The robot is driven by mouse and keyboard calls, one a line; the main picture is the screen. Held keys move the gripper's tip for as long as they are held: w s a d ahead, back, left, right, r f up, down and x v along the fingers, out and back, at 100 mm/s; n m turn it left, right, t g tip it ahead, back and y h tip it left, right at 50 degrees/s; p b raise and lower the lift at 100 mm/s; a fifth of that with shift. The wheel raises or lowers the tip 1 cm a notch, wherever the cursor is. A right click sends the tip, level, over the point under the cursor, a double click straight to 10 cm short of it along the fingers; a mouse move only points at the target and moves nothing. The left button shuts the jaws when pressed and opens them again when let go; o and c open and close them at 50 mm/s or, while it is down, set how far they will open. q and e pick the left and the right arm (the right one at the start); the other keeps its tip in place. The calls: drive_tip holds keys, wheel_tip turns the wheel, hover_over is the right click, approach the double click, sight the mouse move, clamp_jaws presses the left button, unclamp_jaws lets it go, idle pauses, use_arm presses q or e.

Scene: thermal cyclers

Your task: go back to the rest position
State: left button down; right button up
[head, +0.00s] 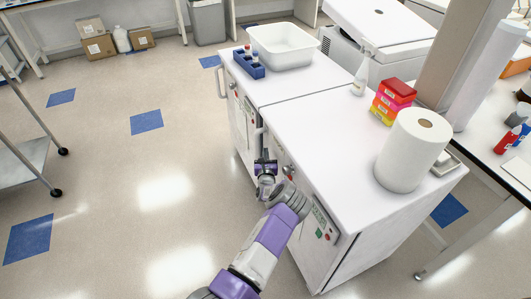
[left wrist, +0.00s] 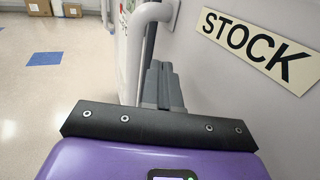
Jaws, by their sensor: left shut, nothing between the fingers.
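My left gripper (head: 265,160) is in front of the white cabinets, near the gap between their front faces and below the level of their tops. Its fingers are shut with nothing between them. In the left wrist view the grey fingers (left wrist: 163,85) are close together beside a white bar handle (left wrist: 136,60). I cannot tell whether they touch it. My purple left forearm comes up from the bottom of the head view. My right gripper is in neither view.
The near cabinet (head: 315,125) carries a paper roll (head: 410,150), coloured boxes (head: 391,102) and a spray bottle (head: 361,75). A white tub (head: 284,45) and blue rack (head: 248,63) stand on the far one. A STOCK sign (left wrist: 258,45) is close by. Left floor is mostly clear; a cart (head: 25,155) stands there.

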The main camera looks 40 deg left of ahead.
use_arm(q)
drive_tip(key=s+a+f+n+g+y, duration=0.1)
drive_tip(key=s+f+n+g, duration=0.4)
drive_tip(key=s, duration=0.3)
drive_tip(key=s+a+f+n+g, duration=0.1)
drive_tip(key=s+f+n+g, duration=0.35)
drive_tip(key=s, duration=0.35)
drive_tip(key=s+d+f+n+g+h, duration=0.5)
drive_tip(key=s+d+f+n+g, duration=0.15)
drive_tip(key=s+d, duration=0.55)
drive_tip(key=s+d+f+n+g+h+p, duration=0.1)
drive_tip(key=s+d+n+h, duration=0.2)
drive_tip(key=d, duration=0.4)
drive_tip(key=s+d+n+h, duration=0.2)
drive_tip(key=s+d+h, duration=0.2)
drive_tip(key=d, duration=0.4)
drive_tip(key=d+r+n+t+h, duration=0.1)
drive_tip(key=d+r+n, duration=0.3)
drive_tip(key=d, duration=0.4)
drive_tip(key=s+d+r+n+t+h, duration=0.1)
drive_tip(key=d+r+n+t+h, duration=0.1)
drive_tip(key=d+r+n, duration=0.3)
drive_tip(key=shift+d+n+t+h+p, duration=0.35)
drive_tip(key=shift+d+h, duration=0.45)
drive_tip(key=shift+d, duration=0.8)
